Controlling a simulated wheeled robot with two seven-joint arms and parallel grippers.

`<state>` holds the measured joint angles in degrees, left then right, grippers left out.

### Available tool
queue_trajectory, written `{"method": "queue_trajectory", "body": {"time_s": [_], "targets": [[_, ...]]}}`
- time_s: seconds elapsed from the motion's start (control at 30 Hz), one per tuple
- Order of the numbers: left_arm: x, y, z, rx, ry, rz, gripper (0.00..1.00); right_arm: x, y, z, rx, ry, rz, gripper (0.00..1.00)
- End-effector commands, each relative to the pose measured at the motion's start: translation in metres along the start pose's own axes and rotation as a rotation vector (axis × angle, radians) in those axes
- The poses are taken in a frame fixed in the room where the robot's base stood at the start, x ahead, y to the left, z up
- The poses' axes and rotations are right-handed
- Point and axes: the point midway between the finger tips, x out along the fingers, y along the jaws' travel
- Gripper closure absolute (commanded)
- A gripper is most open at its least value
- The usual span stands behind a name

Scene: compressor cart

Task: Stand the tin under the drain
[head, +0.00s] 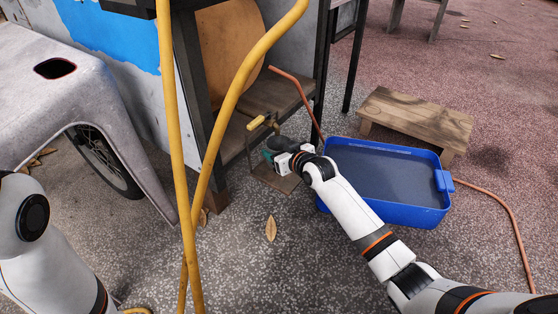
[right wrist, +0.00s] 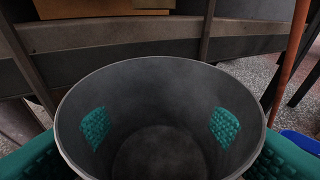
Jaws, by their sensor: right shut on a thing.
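The tin (right wrist: 160,72) is a round, open, grey vessel that fills the lower middle of the right wrist view. It looks empty. My right gripper (right wrist: 160,140) is shut on it, with teal finger pads at both sides; two teal patches also show on its inner wall. In the head view the right gripper (head: 281,158) is low beside the cart's lower frame, and I cannot clearly make out the tin there. A yellow-handled valve (head: 258,122), apparently the drain, sits just above and left of it. Whether the tin is directly under it I cannot tell. My left gripper is out of view.
The cart's shelf (head: 262,100) and dark legs stand close to the right gripper. A blue tray (head: 400,218) lies to the right, with a low wooden stool (head: 415,115) behind it. Yellow hoses (head: 228,105) hang in front.

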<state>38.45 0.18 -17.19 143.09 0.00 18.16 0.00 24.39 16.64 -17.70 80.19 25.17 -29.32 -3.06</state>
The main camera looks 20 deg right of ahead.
Motion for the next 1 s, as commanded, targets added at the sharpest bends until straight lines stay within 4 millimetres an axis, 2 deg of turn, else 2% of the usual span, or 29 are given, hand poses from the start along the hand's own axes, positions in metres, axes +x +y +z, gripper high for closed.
{"method": "queue_trajectory", "body": {"time_s": [0.03, 0.1, 0.57, 0.6, 0.7, 1.0], "targets": [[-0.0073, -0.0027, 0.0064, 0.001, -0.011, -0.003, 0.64, 0.0044, 0.0001, -0.0125, 0.001, 0.000, 0.000, 0.60], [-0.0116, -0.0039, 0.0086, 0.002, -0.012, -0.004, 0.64, 0.0064, 0.0000, -0.0179, 0.001, -0.001, 0.000, 0.60], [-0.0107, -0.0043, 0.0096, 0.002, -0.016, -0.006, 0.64, 0.0073, -0.0002, -0.0213, 0.000, 0.000, 0.000, 0.60], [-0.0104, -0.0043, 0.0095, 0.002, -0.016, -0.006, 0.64, 0.0071, -0.0002, -0.0206, 0.000, 0.000, 0.000, 0.32], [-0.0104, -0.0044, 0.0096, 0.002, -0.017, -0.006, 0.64, 0.0071, -0.0002, -0.0206, 0.000, 0.000, 0.000, 0.17], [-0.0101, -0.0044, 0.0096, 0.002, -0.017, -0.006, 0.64, 0.0065, -0.0002, -0.0188, 0.000, -0.001, 0.000, 0.17]]}}
